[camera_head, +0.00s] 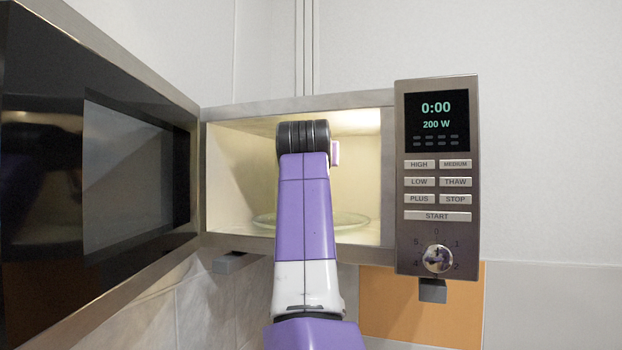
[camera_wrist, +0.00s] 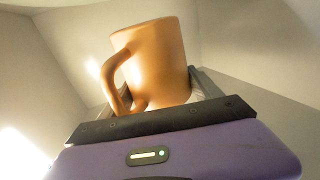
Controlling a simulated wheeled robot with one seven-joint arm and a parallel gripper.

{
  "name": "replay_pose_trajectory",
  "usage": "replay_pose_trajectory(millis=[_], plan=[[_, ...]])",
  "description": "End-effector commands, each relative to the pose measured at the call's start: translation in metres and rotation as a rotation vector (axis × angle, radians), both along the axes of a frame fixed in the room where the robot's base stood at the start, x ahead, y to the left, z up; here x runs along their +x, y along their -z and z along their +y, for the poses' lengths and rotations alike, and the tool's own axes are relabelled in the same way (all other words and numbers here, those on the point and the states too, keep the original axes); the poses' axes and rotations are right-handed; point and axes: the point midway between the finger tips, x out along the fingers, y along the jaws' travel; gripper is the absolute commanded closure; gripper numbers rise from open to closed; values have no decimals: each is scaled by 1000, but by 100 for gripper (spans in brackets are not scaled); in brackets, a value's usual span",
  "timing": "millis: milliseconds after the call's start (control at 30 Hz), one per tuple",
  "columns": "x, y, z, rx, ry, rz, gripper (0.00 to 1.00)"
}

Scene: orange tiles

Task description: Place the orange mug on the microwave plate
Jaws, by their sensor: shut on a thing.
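The orange mug (camera_wrist: 160,65) shows in the wrist view, with its handle to the left. My gripper (camera_wrist: 165,105) is shut on the mug, near its lower end. The light walls around it in the wrist view look like the microwave's inside. In the head view my purple arm reaches into the open microwave (camera_head: 300,104), and it hides the gripper and the mug. The round glass microwave plate (camera_head: 350,219) lies on the cavity floor, its middle hidden behind my arm. I cannot tell whether the mug touches the plate.
The microwave door (camera_head: 100,150) stands open on the left, its dark window facing inward. The control panel (camera_head: 437,185) is on the right and reads 0:00 and 200 W. The cavity walls and ceiling leave limited room around my arm.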

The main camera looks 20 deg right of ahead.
Motion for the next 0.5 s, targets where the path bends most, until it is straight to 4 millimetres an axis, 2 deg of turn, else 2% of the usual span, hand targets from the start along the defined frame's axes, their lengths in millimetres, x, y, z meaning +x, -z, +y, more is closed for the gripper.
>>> replay_pose_trajectory(millis=[300,500], plan=[[-1,24,2,0,-2,-2,100],[-1,51,3,-2,-2,1,100]])
